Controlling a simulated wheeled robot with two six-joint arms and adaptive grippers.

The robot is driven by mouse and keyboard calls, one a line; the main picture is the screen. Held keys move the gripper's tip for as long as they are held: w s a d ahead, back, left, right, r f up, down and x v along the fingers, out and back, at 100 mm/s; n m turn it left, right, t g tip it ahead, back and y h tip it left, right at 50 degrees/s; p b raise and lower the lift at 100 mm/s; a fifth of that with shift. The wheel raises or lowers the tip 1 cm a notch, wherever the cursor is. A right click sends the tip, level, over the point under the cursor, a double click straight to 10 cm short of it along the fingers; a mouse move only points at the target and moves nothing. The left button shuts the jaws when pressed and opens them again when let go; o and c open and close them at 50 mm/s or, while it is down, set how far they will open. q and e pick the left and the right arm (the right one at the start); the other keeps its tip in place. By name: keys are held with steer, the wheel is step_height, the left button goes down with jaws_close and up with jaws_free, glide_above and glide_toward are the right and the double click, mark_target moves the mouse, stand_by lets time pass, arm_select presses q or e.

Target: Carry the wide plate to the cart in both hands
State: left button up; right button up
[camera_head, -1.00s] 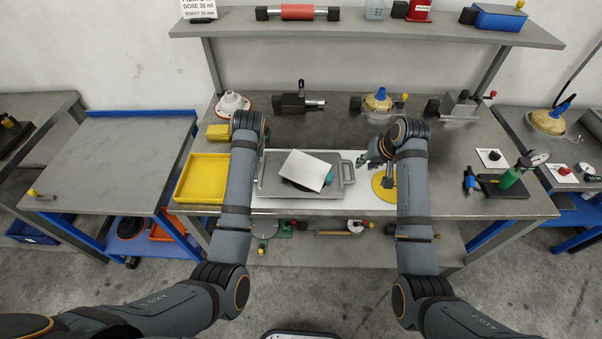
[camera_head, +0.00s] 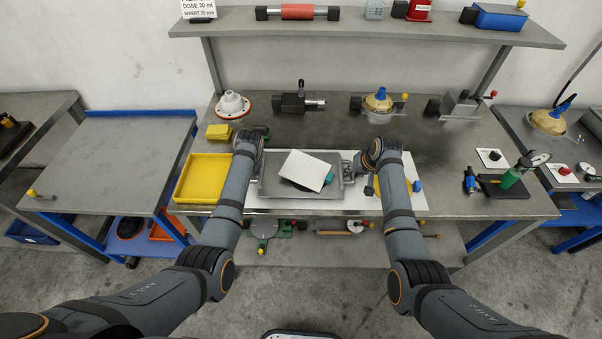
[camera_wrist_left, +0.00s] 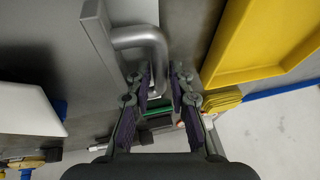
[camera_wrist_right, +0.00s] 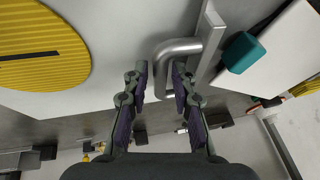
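The wide plate (camera_head: 268,189) is a grey metal tray with a loop handle at each end, lying on a white sheet on the bench. A white card (camera_head: 306,170) and a teal block (camera_head: 329,178) lie on it. My left gripper (camera_wrist_left: 162,78) is open, its fingers either side of the left handle's bar (camera_wrist_left: 157,60); the arm hides it in the head view. My right gripper (camera_head: 353,170) is at the right handle; in the right wrist view its open fingers (camera_wrist_right: 160,75) straddle that handle's bar (camera_wrist_right: 180,46). The cart (camera_head: 120,160), grey-topped and blue-framed, stands left of the bench.
A yellow tray (camera_head: 203,178) sits close left of the plate. A yellow disc (camera_wrist_right: 35,45) lies right of it. Fixtures such as a white cone (camera_head: 232,104) and a blue-topped dome (camera_head: 378,101) line the bench's back. The cart's top is mostly clear.

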arm_select(q)
jaws_close()
arm_select(e)
jaws_close()
arm_select(q)
steer(key=shift+r, duration=0.15)
arm_select(e)
steer(key=shift+r, duration=0.15)
